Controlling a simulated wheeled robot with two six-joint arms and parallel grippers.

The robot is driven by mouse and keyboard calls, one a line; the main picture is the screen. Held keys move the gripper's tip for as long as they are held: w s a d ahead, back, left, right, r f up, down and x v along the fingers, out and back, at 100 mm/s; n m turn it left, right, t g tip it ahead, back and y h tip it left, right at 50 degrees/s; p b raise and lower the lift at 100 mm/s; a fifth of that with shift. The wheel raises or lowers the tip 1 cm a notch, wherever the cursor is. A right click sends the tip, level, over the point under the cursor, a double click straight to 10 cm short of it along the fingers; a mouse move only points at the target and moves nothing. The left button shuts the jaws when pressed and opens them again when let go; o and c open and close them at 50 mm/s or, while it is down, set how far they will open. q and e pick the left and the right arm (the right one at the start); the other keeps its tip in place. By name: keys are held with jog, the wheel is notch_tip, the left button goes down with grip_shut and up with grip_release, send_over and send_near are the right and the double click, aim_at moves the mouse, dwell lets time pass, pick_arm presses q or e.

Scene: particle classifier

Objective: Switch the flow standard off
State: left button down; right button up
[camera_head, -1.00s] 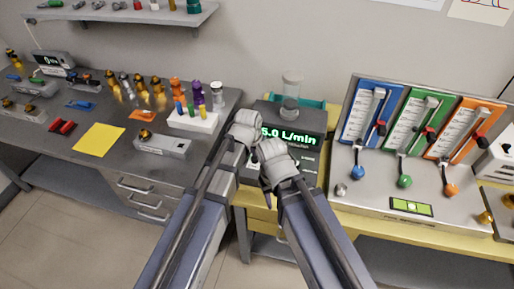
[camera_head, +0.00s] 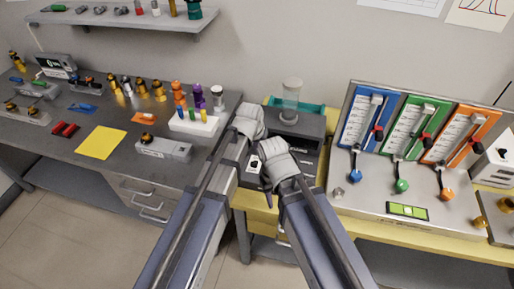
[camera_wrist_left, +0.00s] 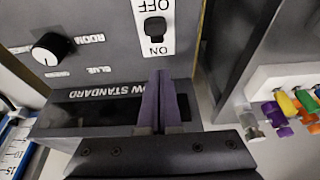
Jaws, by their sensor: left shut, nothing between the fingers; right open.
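The flow standard (camera_head: 309,128) is a dark box on the yellow bench, partly hidden behind my grippers in the head view. Its display is dark. In the left wrist view its panel appears upside down, with a black switch (camera_wrist_left: 155,29) on a white plate between OFF and ON. My left gripper (camera_wrist_left: 161,98) is shut and empty, its purple fingers just short of the switch in that picture; contact cannot be told. My right gripper (camera_head: 276,163) is open in front of the box; its fingertips are largely hidden.
A black knob (camera_wrist_left: 52,48) sits beside the switch. A panel of blue, green and orange flow tubes (camera_head: 375,190) stands to the right. A grey bench (camera_head: 70,145) with fittings, a white vial rack (camera_head: 194,126) and a yellow sheet (camera_head: 100,141) is at left.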

pick_arm(q)
jog(key=p+v, duration=0.5)
jog(key=v, duration=0.2)
jog(key=shift+r, duration=0.1)
jog(key=s+a+g+y, duration=0.1)
jog(key=s+a+g, duration=0.1)
jog(key=s, duration=0.7)
jog(key=s+a+f+g+y, duration=0.1)
jog(key=s+a, duration=0.2)
jog(key=s, duration=0.6)
jog(key=shift+s+a+m+g, duration=0.2)
jog(key=shift+s+m+g, duration=0.05)
jog(key=shift+m+g, duration=0.15)
